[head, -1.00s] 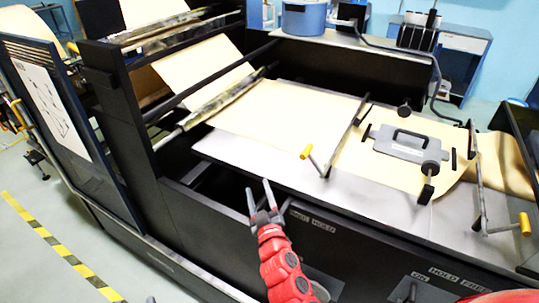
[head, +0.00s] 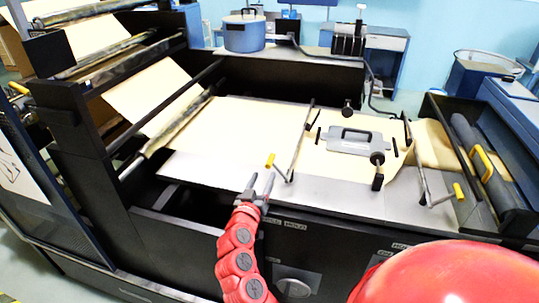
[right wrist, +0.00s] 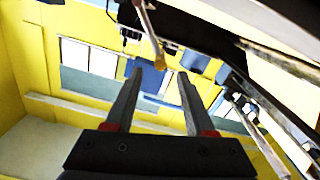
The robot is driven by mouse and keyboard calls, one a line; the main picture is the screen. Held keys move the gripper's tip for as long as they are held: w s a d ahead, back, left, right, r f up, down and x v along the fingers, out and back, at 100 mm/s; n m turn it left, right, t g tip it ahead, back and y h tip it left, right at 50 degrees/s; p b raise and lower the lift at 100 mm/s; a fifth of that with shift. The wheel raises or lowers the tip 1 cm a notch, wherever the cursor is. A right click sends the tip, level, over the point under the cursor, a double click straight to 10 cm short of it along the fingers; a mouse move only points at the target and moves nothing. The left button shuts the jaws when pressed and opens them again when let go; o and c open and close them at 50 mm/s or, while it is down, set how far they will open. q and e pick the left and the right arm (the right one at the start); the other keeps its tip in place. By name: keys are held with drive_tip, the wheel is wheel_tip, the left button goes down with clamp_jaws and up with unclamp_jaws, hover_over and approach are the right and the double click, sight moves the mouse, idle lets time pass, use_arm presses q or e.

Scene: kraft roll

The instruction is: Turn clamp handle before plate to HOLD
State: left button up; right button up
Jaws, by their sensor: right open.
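The left clamp handle (head: 270,160) has a yellow grip and stands at the near end of a dark clamp bar (head: 301,140) lying across the paper, left of the grey plate (head: 345,141). The plate has a dark carrying handle and lies on the kraft paper. My right gripper (head: 262,177) is open and empty, just in front of and below the yellow grip, apparently apart from it. In the right wrist view, a yellow-tipped lever (right wrist: 158,55) shows just beyond the open fingers. A HOLD label (head: 295,226) is on the front panel below. My left gripper is out of view.
A second clamp handle (head: 458,191) with a yellow grip is right of the plate. Kraft paper (head: 255,123) covers the bed. Rollers and a dark frame stand at the left. A dark opening (head: 185,200) lies left of my gripper. A blue pot (head: 244,33) is behind.

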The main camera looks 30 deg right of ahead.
sight(271, 159)
drive_tip(key=p+x, duration=0.2)
drive_tip(key=x, duration=0.6)
drive_tip(key=shift+r+p, duration=0.1)
drive_tip(key=shift+p, duration=0.3)
drive_tip(key=shift+w+d, duration=0.5)
drive_tip(key=shift+w, duration=0.05)
clamp_jaws()
drive_tip(key=shift+f, duration=0.2)
